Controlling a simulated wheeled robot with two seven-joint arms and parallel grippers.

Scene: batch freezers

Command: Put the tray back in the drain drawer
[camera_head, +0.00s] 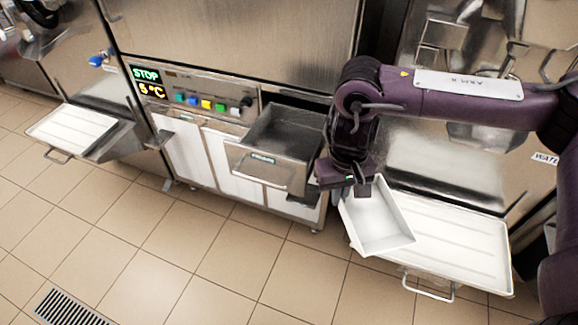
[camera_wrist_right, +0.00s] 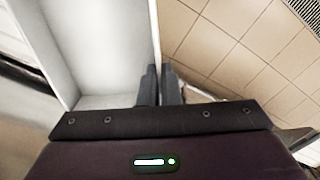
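The white rectangular tray (camera_head: 382,222) hangs tilted from my right gripper (camera_head: 352,190), to the right of the open drain drawer. My right gripper's fingers are closed on one side wall of the tray; the wrist view shows the wall running between the fingertips (camera_wrist_right: 160,80) and the tray's white inside (camera_wrist_right: 90,45) to the left. The tray looks empty. The drain drawer (camera_head: 262,170) is a grey metal box with a front handle, pulled out of the machine, and its visible inside looks empty. My left gripper is not in view.
A wide white shelf (camera_head: 468,245) with a wire handle lies behind and right of the held tray. Another white shelf (camera_head: 72,132) sits at left. A control panel (camera_head: 195,90) with lit display is above the drawer. Tiled floor (camera_head: 200,250) in front is clear, with a floor grate (camera_head: 68,308).

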